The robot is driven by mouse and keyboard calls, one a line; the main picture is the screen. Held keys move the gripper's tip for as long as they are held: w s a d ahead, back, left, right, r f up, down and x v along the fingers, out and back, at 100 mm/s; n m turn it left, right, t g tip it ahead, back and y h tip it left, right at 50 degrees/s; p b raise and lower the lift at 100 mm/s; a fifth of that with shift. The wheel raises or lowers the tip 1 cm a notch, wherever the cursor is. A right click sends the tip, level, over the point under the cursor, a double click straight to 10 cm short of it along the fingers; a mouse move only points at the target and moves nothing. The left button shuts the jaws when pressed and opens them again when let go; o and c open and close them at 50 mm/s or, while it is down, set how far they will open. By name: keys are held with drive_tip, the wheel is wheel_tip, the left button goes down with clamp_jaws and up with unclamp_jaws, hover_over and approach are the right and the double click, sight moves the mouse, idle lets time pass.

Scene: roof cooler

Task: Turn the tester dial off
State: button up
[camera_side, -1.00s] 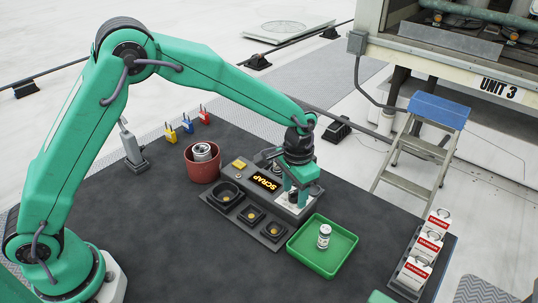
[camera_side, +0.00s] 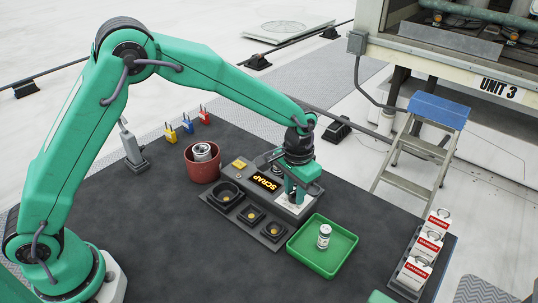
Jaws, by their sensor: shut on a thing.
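The tester (camera_side: 239,178) is a grey box on the dark mat, with a lit display (camera_side: 267,183) that reads SCRAP in orange. My gripper (camera_side: 293,197) points down at the right end of the tester's top. It is shut on the tester dial, which is mostly hidden by the fingers. A pale dial plate (camera_side: 284,202) shows around the fingertips. Which way the dial points cannot be made out.
A green tray (camera_side: 337,265) with a small white cylinder (camera_side: 324,236) stands just in front. A red pot (camera_side: 203,169) holding a metal can is at left. Several padlocks stand behind it. DANGER tags (camera_side: 425,246) stand at right. The mat's front is clear.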

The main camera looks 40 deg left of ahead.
sight(295, 191)
drive_tip(key=n, duration=0.6)
drive_tip(key=shift+n, duration=0.4)
drive_tip(key=n, duration=0.6)
drive_tip(key=shift+n, duration=0.4)
drive_tip(key=o, duration=1)
drive_tip(key=shift+r, duration=3.95)
